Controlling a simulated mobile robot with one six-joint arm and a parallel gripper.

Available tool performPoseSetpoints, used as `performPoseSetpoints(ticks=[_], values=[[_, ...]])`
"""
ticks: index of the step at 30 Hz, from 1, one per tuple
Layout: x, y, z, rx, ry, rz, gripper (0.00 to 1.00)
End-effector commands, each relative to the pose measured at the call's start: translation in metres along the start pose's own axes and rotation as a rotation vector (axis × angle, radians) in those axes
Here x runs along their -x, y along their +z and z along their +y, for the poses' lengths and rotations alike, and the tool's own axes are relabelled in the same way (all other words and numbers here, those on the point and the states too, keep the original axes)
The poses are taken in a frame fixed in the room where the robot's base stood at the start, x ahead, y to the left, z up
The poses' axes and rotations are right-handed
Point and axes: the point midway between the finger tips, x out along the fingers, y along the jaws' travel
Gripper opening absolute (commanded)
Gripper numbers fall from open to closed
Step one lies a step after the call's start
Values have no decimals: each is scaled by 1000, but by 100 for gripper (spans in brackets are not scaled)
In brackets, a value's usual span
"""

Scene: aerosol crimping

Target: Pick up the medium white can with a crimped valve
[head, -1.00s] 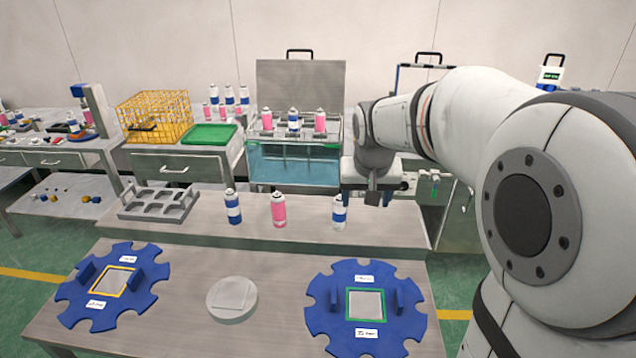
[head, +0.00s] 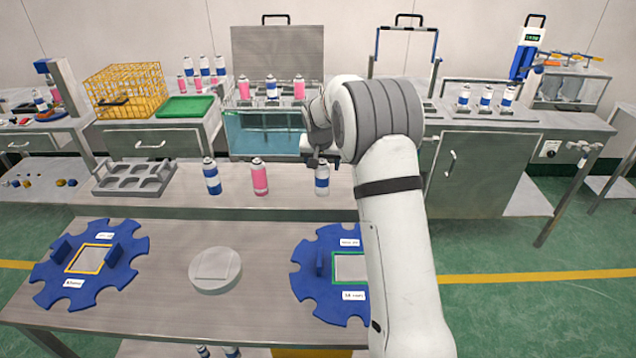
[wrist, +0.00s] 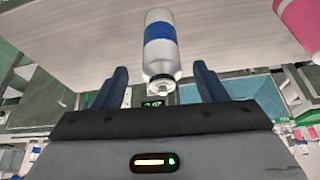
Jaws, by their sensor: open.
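A white can with a blue band (head: 321,178) stands upright on the raised shelf, at the right of a row of three. In the head view my gripper (head: 318,160) is just above and behind its top, partly hidden by my arm. In the wrist view the can (wrist: 160,45) appears between the two open fingers of my gripper (wrist: 161,68), with its metal top towards the palm. I see no contact. Whether the valves are crimped is too small to tell.
Two blue notched fixtures (head: 55,284) and (head: 312,290) and a round grey disc (head: 215,283) lie on the front table. A grey empty rack (head: 108,188) sits left of the cans. An open tank (head: 262,140) stands behind. More cans stand on the back benches.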

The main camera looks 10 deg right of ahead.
Motion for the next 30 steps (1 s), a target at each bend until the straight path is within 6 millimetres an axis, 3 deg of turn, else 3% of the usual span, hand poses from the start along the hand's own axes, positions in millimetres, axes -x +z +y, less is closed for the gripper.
performPoseSetpoints(ticks=[11, 20, 30], values=[[-47, -3, -2, 0, 1, -1, 66], [-52, -3, -2, -1, 0, 1, 66], [-52, -3, -2, -1, 0, 0, 38]])
